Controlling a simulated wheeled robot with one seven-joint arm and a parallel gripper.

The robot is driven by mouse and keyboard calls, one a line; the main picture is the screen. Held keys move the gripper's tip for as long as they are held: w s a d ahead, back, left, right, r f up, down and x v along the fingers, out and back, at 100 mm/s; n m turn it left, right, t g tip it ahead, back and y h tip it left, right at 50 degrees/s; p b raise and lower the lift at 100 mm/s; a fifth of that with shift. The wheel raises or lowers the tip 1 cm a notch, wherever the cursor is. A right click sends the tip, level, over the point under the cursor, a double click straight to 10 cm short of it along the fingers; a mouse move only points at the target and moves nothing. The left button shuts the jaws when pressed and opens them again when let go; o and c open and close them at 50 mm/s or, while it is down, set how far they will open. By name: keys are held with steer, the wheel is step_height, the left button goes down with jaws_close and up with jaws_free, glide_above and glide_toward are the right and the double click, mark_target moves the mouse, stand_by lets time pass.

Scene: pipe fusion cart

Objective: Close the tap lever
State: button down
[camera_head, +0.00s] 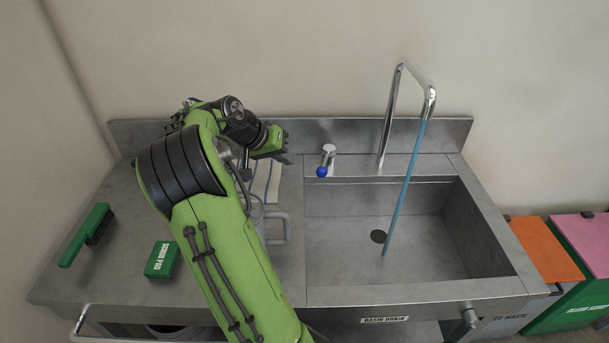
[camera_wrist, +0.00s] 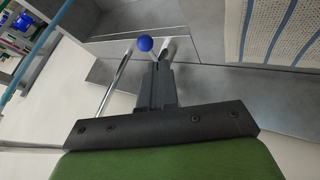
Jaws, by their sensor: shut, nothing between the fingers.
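The tap lever (camera_head: 328,152) stands on the deck behind the basin, a short metal lever with a blue ball knob (camera_head: 321,171) at its end, tilted toward the front. The curved metal spout (camera_head: 389,115) is to its right, and a blue stream of water (camera_head: 405,190) runs from it into the basin. My gripper (camera_head: 287,159) is left of the lever in the head view, pointing toward it. In the wrist view its fingers (camera_wrist: 155,82) are shut and empty, and the blue knob (camera_wrist: 145,43) shows just beyond their tips. I cannot tell if they touch.
The steel basin (camera_head: 330,250) fills the right of the counter. A green brush (camera_head: 88,234) and a green scrub pad box (camera_head: 162,260) lie at left. A striped cloth (camera_wrist: 275,35) lies near my gripper. A handled vessel (camera_head: 278,228) is mostly hidden behind my arm.

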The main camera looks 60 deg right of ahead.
steer(key=b+x, duration=0.2)
steer(key=x, duration=0.7)
steer(key=shift+s+d+f+b, duration=0.2)
steer(key=shift+f+b, duration=0.05)
steer(key=shift+b, duration=0.15)
steer(key=shift+s, duration=0.1)
steer(key=shift+s+d+n+t+b, duration=0.1)
steer(key=shift+s+n+t+b, duration=0.2)
steer(key=shift+s, duration=0.7)
steer(key=shift+s+d+n+t+b, duration=0.1)
steer(key=shift+s+n+b, duration=0.3)
steer(key=shift+s, duration=0.6)
